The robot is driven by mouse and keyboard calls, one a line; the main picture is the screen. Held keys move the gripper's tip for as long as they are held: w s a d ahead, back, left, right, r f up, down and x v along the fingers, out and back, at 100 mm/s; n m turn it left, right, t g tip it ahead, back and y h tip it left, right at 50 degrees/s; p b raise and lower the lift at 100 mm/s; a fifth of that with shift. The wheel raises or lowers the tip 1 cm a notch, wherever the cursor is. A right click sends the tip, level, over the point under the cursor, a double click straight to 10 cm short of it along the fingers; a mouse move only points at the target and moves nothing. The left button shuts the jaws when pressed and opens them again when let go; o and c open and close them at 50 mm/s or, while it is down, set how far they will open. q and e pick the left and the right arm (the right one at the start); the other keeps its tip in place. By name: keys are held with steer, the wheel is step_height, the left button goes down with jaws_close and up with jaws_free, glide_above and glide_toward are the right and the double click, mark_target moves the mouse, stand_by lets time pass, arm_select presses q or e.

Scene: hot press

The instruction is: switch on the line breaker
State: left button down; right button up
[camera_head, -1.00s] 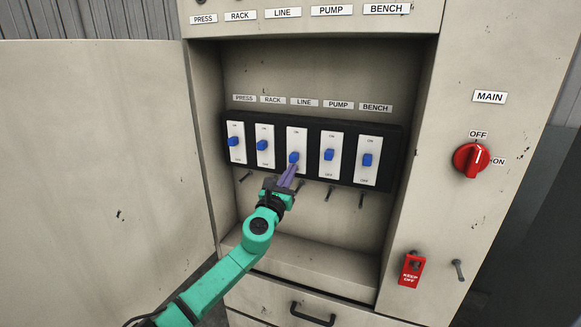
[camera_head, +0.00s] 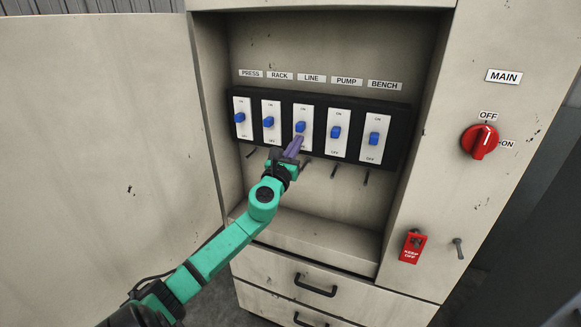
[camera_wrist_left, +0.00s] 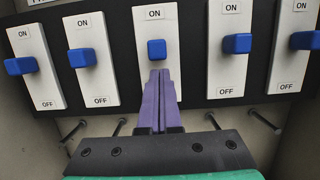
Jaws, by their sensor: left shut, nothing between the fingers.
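The line breaker (camera_head: 301,127) is the middle switch of a row on a black panel, under the LINE label (camera_head: 312,78). Its blue toggle also shows in the left wrist view (camera_wrist_left: 156,49), about level with the neighbouring toggles along its plate. My left gripper (camera_head: 297,143) is shut and empty, with its purple fingers pointing up at this switch. In the left wrist view its fingertips (camera_wrist_left: 160,74) are just below the toggle and cover the lower plate; whether they touch it I cannot tell. My right gripper is not in view.
The rack breaker (camera_head: 268,122) and pump breaker (camera_head: 335,132) flank it closely. Pegs (camera_head: 334,171) stick out below the panel. The cabinet's side walls enclose the recess. A red main knob (camera_head: 480,142) and a red KEEP OFF tag (camera_head: 412,249) are on the right.

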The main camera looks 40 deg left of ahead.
arm_select(q)
step_height(320, 180, down, 5)
steer(key=b, duration=0.3)
steer(key=shift+r+b, duration=0.15)
steer(key=shift+b, duration=0.25)
steer(key=r+v, duration=0.2)
steer(key=v, duration=0.7)
steer(key=shift+s+d+f, duration=0.3)
steer(key=shift+s+f, duration=0.05)
steer(key=shift+s, duration=0.1)
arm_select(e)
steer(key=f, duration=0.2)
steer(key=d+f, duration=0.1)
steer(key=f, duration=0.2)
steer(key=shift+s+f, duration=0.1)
arm_select(q)
steer(key=shift+a, duration=0.1)
